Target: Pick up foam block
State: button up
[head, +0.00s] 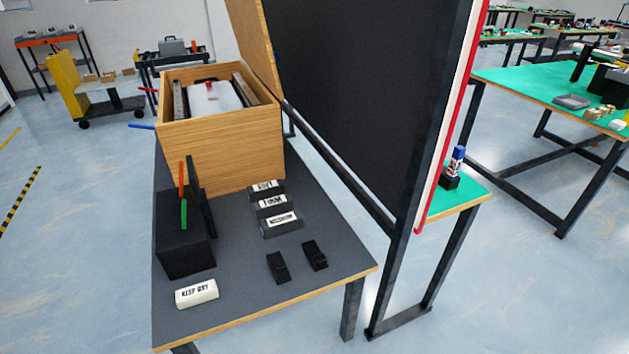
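A white block (196,293) with dark lettering that seems to read "KEEP DRY" lies at the near left corner of the dark grey table (236,311). It is the thing that best fits the foam block, though I cannot confirm its material. It lies flat, with nothing touching its top. A black box (185,242) stands just behind it, with a dark upright plate and a red and green stick on it. My gripper does not show in the head view.
Three dark holders with white labels (271,205) stand mid-table. Two small black pieces (278,267) (315,255) lie nearer the front. An open-lidded wooden box (222,150) fills the back. A tall black panel (365,90) rises at right.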

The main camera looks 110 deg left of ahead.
aim_at(257, 193)
jog(key=u, duration=0.65)
jog(key=i, duration=0.2)
jog(key=u, duration=3.25)
jog(key=i, duration=1.7)
jog(key=z, duration=0.3)
